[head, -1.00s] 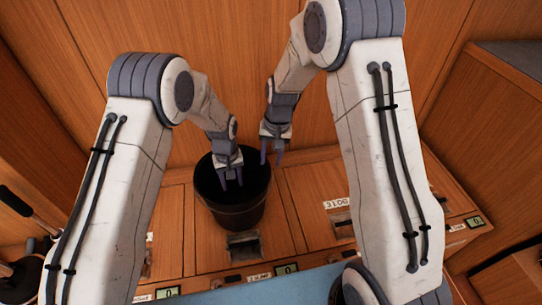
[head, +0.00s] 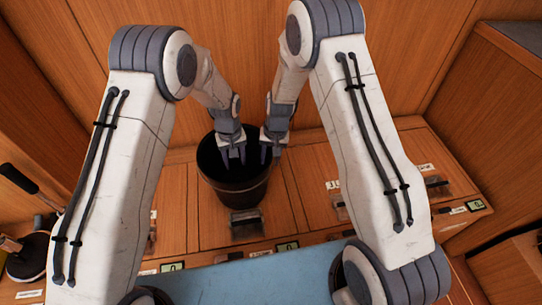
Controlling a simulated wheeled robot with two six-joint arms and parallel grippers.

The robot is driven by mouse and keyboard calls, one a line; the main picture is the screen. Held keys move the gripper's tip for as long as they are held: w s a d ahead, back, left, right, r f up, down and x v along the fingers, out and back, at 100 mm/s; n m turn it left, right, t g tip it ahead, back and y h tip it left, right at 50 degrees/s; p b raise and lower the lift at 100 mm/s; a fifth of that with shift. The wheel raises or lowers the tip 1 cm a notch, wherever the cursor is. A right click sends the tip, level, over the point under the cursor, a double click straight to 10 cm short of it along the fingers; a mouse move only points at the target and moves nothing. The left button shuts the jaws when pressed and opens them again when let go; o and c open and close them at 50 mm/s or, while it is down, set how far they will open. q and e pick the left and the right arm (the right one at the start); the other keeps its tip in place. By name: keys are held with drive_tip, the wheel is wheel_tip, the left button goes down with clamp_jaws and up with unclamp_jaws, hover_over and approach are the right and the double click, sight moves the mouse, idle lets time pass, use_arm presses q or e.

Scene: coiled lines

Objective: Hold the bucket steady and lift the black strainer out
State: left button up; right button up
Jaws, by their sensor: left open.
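The black bucket (head: 233,194) stands upright on the wooden counter against the back panel. Its inside is very dark, and I cannot make out the black strainer in it. My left gripper (head: 234,157) is open, pointing down over the bucket's mouth with its fingertips at or just inside the opening. My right gripper (head: 270,155) is at the bucket's right rim, pointing down with its fingers apart. I cannot tell whether either gripper touches the bucket or the strainer.
A dark round pan-like object (head: 28,255) is at the far left. A wooden cabinet (head: 505,110) closes the right side.

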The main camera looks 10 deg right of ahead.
sight(239, 180)
clamp_jaws()
idle(1.4)
use_arm(q)
drive_tip(key=o, duration=0.8)
drive_tip(key=shift+w+m, duration=0.1)
drive_tip(key=shift+m, duration=0.2)
drive_tip(key=shift+w+f+m, duration=0.1)
drive_tip(key=shift+w+m, duration=0.05)
drive_tip(key=shift+m, duration=0.75)
drive_tip(key=shift+f+m, duration=0.25)
drive_tip(key=shift+m, duration=0.05)
wheel_tip(239, 180, down, 12)
drive_tip(key=shift+d+r, duration=0.1)
drive_tip(key=shift+r, duration=0.15)
